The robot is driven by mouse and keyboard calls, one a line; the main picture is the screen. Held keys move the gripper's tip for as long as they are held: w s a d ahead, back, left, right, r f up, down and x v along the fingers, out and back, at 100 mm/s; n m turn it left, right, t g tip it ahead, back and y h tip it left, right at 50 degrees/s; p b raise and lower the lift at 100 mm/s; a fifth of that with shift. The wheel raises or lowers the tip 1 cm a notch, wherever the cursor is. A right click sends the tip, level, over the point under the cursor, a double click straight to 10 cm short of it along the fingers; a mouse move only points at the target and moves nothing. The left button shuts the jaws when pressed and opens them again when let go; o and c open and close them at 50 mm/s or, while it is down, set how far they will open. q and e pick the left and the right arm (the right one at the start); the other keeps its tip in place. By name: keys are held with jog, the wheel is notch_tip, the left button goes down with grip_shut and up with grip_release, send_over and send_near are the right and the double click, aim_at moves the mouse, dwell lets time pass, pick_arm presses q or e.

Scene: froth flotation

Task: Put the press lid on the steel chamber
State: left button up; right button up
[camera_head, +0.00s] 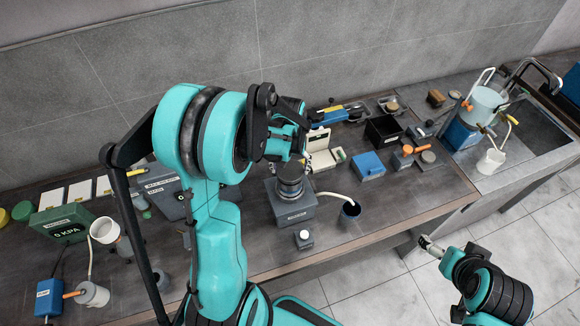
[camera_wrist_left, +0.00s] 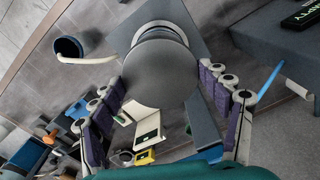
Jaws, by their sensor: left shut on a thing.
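The press lid (camera_wrist_left: 160,72) is a round, dark grey disc between the purple-padded fingers of my left gripper (camera_wrist_left: 165,95) in the left wrist view. My left gripper is shut on it. The steel chamber (camera_wrist_left: 160,32) shows partly behind the lid as shiny rings on a grey block. In the head view the chamber (camera_head: 291,188) stands upright on its labelled grey block (camera_head: 296,212), just below my left gripper (camera_head: 295,158). I cannot tell whether the lid touches the chamber. My right gripper (camera_head: 430,246) is away from the bench at lower right; its jaw state is unclear.
A dark cup (camera_head: 350,212) with a pale tube stands right of the block. A small box with a white knob (camera_head: 304,238) is in front. A black open box (camera_head: 383,131) and blue box (camera_head: 368,166) stand behind right. The front right bench top is clear.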

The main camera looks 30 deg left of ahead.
aim_at(290, 170)
pick_arm(q)
jog(key=shift+f+b, duration=0.55)
jog(key=o, duration=1.7)
notch_tip(290, 170, up, 12)
